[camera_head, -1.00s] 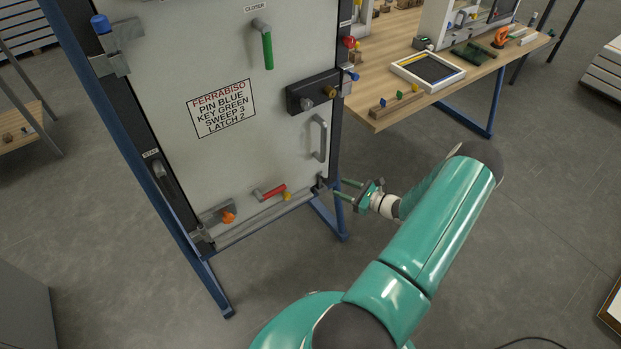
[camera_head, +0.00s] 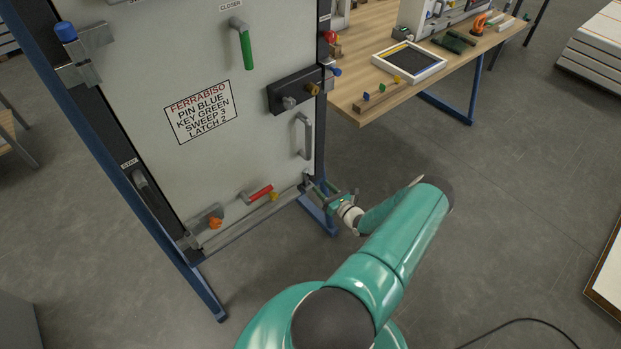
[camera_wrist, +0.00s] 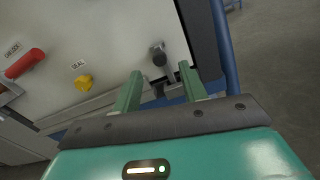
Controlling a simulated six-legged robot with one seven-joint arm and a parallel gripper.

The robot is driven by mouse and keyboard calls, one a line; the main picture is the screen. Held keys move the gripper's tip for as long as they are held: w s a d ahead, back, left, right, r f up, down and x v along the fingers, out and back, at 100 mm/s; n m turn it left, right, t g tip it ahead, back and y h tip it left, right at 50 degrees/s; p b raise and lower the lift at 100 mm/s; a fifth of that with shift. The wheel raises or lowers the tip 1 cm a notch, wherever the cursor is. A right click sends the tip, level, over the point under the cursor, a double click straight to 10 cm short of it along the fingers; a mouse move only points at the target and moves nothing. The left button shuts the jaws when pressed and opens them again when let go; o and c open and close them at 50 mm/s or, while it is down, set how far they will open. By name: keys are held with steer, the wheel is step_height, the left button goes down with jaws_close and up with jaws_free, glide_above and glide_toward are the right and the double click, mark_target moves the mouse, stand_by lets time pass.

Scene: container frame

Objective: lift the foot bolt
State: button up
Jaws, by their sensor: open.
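The foot bolt appears to be the small dark-grey knob and fitting (camera_head: 307,179) at the lower right corner of the white door panel. In the wrist view its grey knob (camera_wrist: 158,52) shows just beyond the fingertips, roughly in line with the gap between them. My gripper (camera_head: 317,189) reaches in from the right at this corner. In the wrist view its two green fingers (camera_wrist: 160,71) are spread apart with nothing held. I cannot tell whether a finger touches the bolt or its bracket.
The door (camera_head: 190,110) stands in a blue frame (camera_head: 165,225) with a dark right edge. A red handle (camera_head: 260,194) and a yellow knob (camera_head: 273,196) are left of the bolt. A grey pull handle (camera_head: 303,135) is above.

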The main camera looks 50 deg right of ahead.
mark_target(313, 179)
steer(key=x, duration=0.7)
steer(key=shift+c, duration=0.4)
